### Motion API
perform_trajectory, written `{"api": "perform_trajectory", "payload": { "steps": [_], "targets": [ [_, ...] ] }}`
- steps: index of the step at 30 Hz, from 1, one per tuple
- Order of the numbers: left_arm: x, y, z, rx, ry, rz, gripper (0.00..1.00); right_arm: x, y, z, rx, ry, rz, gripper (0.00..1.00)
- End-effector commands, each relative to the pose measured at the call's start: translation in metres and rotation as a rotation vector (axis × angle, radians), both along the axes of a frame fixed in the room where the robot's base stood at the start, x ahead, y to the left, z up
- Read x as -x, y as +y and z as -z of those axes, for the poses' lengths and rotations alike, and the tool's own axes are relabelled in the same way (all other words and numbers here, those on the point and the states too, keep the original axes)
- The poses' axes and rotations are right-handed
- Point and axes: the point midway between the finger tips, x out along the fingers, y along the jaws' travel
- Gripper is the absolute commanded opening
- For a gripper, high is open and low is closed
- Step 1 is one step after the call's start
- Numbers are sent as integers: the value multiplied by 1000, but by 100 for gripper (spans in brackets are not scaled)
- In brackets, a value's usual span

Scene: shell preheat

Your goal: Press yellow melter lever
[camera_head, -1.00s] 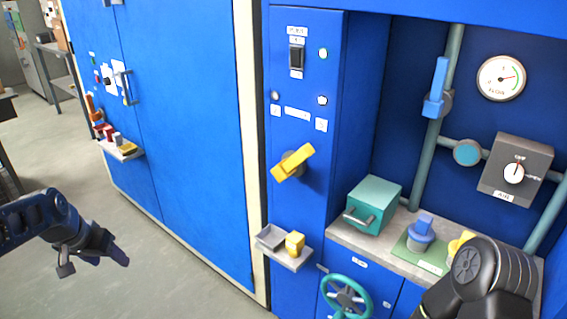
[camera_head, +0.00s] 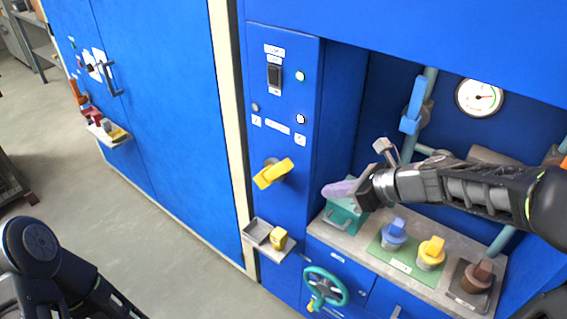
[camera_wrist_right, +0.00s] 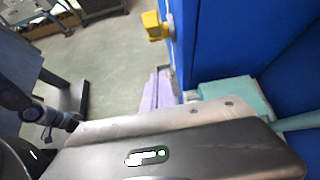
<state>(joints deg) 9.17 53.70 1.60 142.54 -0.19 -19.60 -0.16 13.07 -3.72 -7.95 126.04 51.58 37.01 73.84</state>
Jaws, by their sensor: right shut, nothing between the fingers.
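A yellow lever (camera_head: 272,173) sits on the front of the blue column in the head view, tilted with its right end higher. It also shows at the top of the right wrist view (camera_wrist_right: 154,26). My right gripper (camera_head: 338,188) is shut and empty, its lavender fingers pointing left toward the lever. In the head view a gap shows between fingertips and lever, and they do not touch. The fingers also show in the wrist view (camera_wrist_right: 158,92). My left arm is at the lower left of the head view, with its gripper out of frame; its dark end shows in the wrist view.
A teal box (camera_head: 342,219) stands on the counter behind my right gripper. Blue, yellow and brown knobbed pieces stand to its right. A small shelf (camera_head: 283,256) with a yellow block juts out below the lever. A teal handwheel (camera_head: 338,300) is lower down.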

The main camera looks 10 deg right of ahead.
Motion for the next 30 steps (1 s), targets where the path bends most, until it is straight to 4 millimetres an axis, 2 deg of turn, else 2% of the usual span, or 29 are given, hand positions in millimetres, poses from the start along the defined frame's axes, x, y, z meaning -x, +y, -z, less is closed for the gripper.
{"api": "perform_trajectory", "payload": {
  "steps": [3,17,23,30],
  "targets": [
    [6,-3,-1,2,6,-3,60,0,-2,-10,-23,-4,16,0],
    [5,-2,1,2,5,-2,60,-5,3,-4,-23,-2,13,0],
    [5,-2,5,2,4,-3,60,-19,16,12,-22,0,11,0],
    [5,-2,13,2,4,-3,60,-49,40,41,-21,1,11,0]
  ]
}}
